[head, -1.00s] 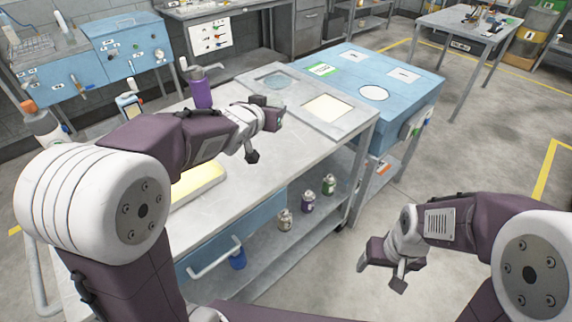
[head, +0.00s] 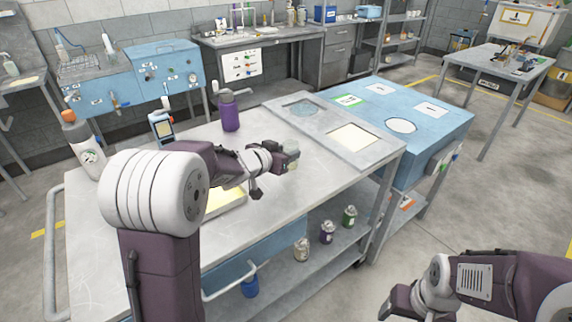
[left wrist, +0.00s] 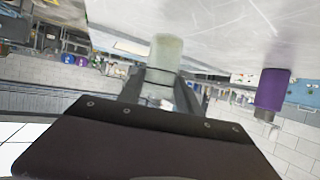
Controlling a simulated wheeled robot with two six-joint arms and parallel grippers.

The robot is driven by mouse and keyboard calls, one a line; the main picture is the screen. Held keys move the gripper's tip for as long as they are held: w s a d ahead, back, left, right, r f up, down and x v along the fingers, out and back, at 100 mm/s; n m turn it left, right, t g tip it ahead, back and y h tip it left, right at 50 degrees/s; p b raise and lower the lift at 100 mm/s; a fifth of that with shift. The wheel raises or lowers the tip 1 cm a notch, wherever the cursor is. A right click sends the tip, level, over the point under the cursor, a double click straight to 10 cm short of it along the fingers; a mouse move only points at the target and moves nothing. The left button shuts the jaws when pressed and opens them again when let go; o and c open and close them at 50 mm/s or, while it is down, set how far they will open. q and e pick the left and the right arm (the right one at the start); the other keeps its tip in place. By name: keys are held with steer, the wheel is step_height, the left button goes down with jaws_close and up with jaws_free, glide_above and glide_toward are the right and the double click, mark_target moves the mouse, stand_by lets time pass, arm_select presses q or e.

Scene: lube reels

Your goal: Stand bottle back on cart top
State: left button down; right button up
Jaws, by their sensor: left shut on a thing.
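My left gripper (head: 287,157) reaches over the cart top (head: 330,178) from the left. It is shut on a small pale bottle (left wrist: 165,55), which shows between the fingers in the left wrist view. In the head view the gripper mostly hides this bottle; a pale bit (head: 293,162) shows at the fingertips. Whether its base touches the cart top cannot be told. A purple bottle (head: 231,115) stands upright farther back; it also shows in the left wrist view (left wrist: 271,90). My right gripper (head: 392,303) is at the lower right, away from the cart, its fingers unclear.
A white bottle with an orange cap (head: 82,150) and a handheld device (head: 162,128) stand at the cart's left. A yellow-topped tray (head: 226,202) lies behind my left arm. A grey panel (head: 325,128) covers the far right end. Small bottles (head: 327,232) stand on the lower shelf.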

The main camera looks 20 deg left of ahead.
arm_select(q)
step_height(320, 180, down, 4)
steer(key=b, duration=0.2)
steer(key=shift+f+b, duration=0.2)
steer(key=shift+b, duration=0.2)
steer(key=shift+r, duration=0.15)
steer(key=shift+f, duration=0.2)
steer(key=c, duration=0.8)
jaws_free()
steer(key=shift+s+a+r+p, duration=0.1)
steer(key=shift+s+r+p, duration=0.2)
steer(key=shift+r, duration=0.15)
steer(key=p+v, duration=0.3)
steer(key=v, duration=0.8)
steer(key=shift+s+a, duration=0.1)
steer(key=shift+s, duration=0.1)
